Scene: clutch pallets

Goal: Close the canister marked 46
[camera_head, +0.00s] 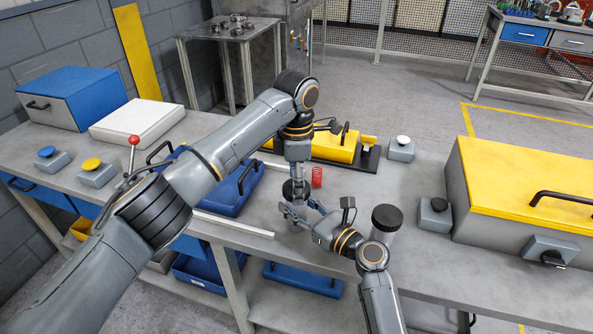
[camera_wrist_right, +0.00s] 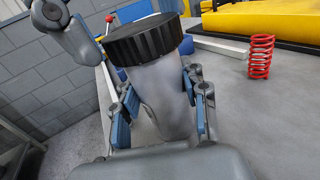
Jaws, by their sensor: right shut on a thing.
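A grey canister with a ribbed black lid stands in my right gripper; in the right wrist view its body (camera_wrist_right: 160,95) is between the blue finger pads and the lid (camera_wrist_right: 145,40) sits on top, slightly tilted in the picture. My right gripper (camera_head: 300,217) is shut on this canister's body. A second canister (camera_head: 384,236) with a black lid stands right of my right gripper. No number 46 is readable on either canister.
A red spring (camera_head: 317,177) stands close to the right of my left gripper. A blue tray (camera_head: 228,196) lies to the left. A yellow box (camera_head: 336,147) is behind, and a large yellow-lidded case (camera_head: 500,190) fills the right.

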